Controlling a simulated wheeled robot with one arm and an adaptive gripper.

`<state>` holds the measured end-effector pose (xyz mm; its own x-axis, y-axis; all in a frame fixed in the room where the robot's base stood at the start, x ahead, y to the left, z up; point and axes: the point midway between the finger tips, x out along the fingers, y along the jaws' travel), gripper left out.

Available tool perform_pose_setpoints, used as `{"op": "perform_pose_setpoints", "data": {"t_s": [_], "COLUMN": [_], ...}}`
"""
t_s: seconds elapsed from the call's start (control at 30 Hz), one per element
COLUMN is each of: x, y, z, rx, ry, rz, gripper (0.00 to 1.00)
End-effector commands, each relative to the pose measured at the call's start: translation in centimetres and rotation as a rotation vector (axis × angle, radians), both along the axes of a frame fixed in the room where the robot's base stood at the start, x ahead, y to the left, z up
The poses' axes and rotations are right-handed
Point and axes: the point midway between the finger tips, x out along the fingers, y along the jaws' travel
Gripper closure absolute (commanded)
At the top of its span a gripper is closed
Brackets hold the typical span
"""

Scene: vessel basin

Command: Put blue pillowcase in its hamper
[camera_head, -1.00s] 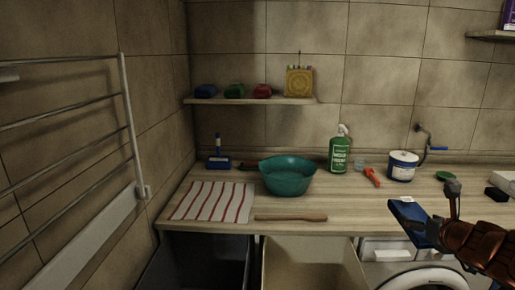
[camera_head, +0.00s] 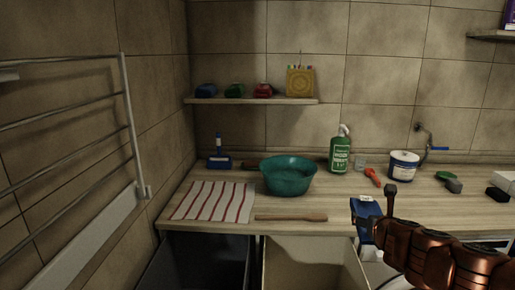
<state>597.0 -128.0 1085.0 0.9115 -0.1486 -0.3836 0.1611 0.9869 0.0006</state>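The blue pillowcase (camera_head: 364,214), a folded dark blue cloth with a small white label, hangs at the front edge of the counter at right. My gripper (camera_head: 383,221) is at its right side and appears shut on it; the fingers are partly hidden by the copper-coloured arm. Under the counter stand two open hampers: a dark one (camera_head: 184,262) at left and a beige one (camera_head: 308,250) in the middle. The pillowcase is to the right of both, above the level of their rims.
The counter (camera_head: 350,196) holds a striped cloth (camera_head: 213,201), a teal basin (camera_head: 288,180), a wooden stick (camera_head: 291,217), a green spray bottle (camera_head: 340,152) and a white tub (camera_head: 403,166). A drying rack (camera_head: 128,110) is on the left wall.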

Motion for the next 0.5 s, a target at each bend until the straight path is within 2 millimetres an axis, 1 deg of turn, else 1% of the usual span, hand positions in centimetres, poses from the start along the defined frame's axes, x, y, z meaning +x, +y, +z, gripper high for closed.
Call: {"op": "perform_pose_setpoints", "data": {"t_s": [0.03,0.2,0.5], "x": [0.4,1.3,2.8], "y": [1.2,3.9,8.0], "z": [-0.1,-0.4,-1.0], "rx": [-0.003,-0.001,-0.001], "ry": [-0.002,-0.001,-0.001], "rz": [-0.001,-0.028,-0.073], "gripper": [0.6,0.6,0.6]}}
